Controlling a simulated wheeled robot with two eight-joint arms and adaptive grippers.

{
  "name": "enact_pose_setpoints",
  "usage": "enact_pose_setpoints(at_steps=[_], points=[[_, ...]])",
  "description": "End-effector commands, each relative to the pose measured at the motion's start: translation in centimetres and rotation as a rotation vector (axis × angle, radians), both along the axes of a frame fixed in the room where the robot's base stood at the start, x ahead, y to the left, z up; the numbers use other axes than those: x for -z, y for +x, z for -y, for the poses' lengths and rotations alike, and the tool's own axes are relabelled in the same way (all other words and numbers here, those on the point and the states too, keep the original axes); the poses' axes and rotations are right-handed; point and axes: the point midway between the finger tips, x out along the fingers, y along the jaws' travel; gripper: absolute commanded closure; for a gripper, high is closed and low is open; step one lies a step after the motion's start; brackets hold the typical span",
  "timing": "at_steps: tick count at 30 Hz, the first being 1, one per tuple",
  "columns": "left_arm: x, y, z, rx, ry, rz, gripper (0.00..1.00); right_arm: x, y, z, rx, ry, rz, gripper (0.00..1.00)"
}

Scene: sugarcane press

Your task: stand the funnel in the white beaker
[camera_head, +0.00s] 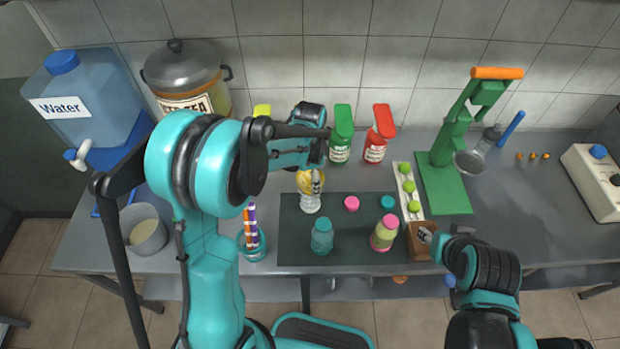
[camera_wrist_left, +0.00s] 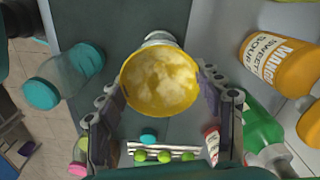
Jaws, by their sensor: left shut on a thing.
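A yellow funnel (camera_head: 311,181) is at the middle of the table in the head view. In the left wrist view the funnel (camera_wrist_left: 160,80) shows its round, open mouth to the camera. My left gripper (camera_head: 311,165) is shut on it, with one finger at each side. A clear, whitish bottle-like piece (camera_head: 310,203) shows directly below the funnel; I cannot tell whether they touch. A pale grey-white beaker (camera_head: 138,249) with cream-coloured insides stands at the table's left, well apart from the funnel. My right gripper (camera_head: 440,243) is at the right front, beside a brown block; its jaws are unclear.
A teal-lidded jar (camera_head: 321,238) and a pink-lidded bottle (camera_head: 383,236) stand on the dark mat (camera_head: 290,250). Green (camera_head: 341,145) and red (camera_head: 377,146) bottles stand behind. A green press (camera_head: 445,185) stands right.

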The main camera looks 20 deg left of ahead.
Motion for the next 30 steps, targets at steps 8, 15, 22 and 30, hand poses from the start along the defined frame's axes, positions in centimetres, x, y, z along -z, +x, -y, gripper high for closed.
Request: enact_pose_setpoints(at_steps=[8, 15, 22, 30], points=[[0.06, -0.01, 0.01, 0.000, 0.000, 0.000, 0.60, 0.11, 0.00, 0.00, 0.000, 0.000, 0.000, 0.60], [0.06, -0.01, 0.01, 0.000, 0.000, 0.000, 0.10, 0.11, 0.00, 0.00, 0.000, 0.000, 0.000, 0.60], [0.06, -0.01, 0.01, 0.000, 0.000, 0.000, 0.00, 0.11, 0.00, 0.00, 0.000, 0.000, 0.000, 0.60], [0.03, -0.01, 0.01, 0.000, 0.000, 0.000, 0.00, 0.09, -0.01, 0.00, 0.000, 0.000, 0.000, 0.60]])
